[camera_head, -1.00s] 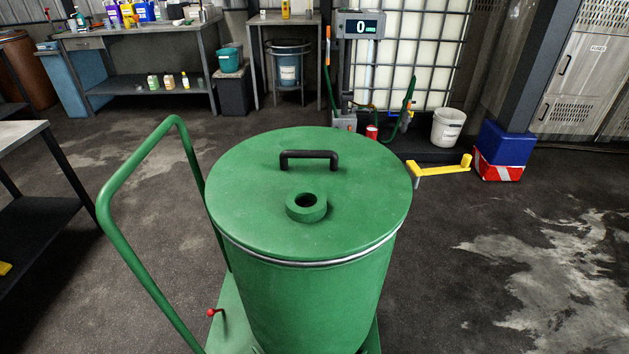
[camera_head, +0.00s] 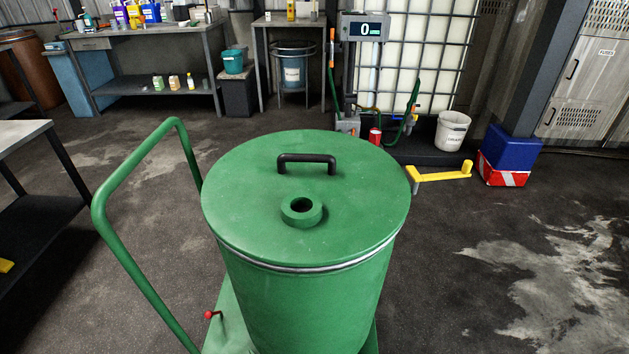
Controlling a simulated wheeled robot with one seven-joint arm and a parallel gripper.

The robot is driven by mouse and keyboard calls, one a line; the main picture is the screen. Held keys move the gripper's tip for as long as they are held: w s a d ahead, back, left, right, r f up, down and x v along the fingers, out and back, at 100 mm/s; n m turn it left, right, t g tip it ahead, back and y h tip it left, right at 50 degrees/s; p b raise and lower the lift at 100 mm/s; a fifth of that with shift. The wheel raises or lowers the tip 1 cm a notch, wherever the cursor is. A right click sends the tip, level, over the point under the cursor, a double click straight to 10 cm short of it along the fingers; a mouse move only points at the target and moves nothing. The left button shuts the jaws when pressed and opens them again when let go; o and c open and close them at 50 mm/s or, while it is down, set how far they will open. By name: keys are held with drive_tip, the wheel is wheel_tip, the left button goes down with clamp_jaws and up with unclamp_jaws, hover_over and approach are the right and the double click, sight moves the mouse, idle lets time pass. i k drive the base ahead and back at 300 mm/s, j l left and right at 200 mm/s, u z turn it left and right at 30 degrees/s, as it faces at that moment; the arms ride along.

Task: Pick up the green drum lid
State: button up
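The green drum lid (camera_head: 350,220) lies flat on top of the green drum (camera_head: 310,305), close in front of me. It has a black bar handle (camera_head: 307,159) toward its far side and a raised round collar with a dark hole (camera_head: 302,211) near its middle. A pale metal rim band shows just under the lid's edge. The drum stands on a green trolley with a tall tubular push handle (camera_head: 120,190) at its left. My gripper is not in view.
A grey workbench (camera_head: 15,130) stands at the left edge. At the back are a bench with bottles (camera_head: 110,40), a caged white tank (camera_head: 410,60), a white bucket (camera_head: 452,130), a yellow bracket (camera_head: 440,174) and a blue box (camera_head: 510,146). Floor to the right is clear.

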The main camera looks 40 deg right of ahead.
sight(294, 198)
drive_tip(key=l, duration=0.6)
drive_tip(key=k+l+u, duration=0.15)
drive_tip(key=l, duration=1.05)
drive_tip(key=k+l+u, duration=0.15)
drive_tip(key=l, duration=0.45)
drive_tip(key=i+l+u, duration=0.1)
drive_tip(key=l, duration=0.35)
drive_tip(key=i+l, duration=0.2)
drive_tip(key=l, duration=0.25)
drive_tip(key=i+l+u, duration=0.15)
drive_tip(key=l, duration=0.25)
drive_tip(key=i+l, duration=0.1)
drive_tip(key=l, duration=0.35)
drive_tip(key=i+l+u, duration=0.1)
drive_tip(key=i, duration=0.35)
drive_tip(key=i+l+u, duration=0.1)
drive_tip(key=i+l, duration=0.2)
drive_tip(key=i, duration=0.1)
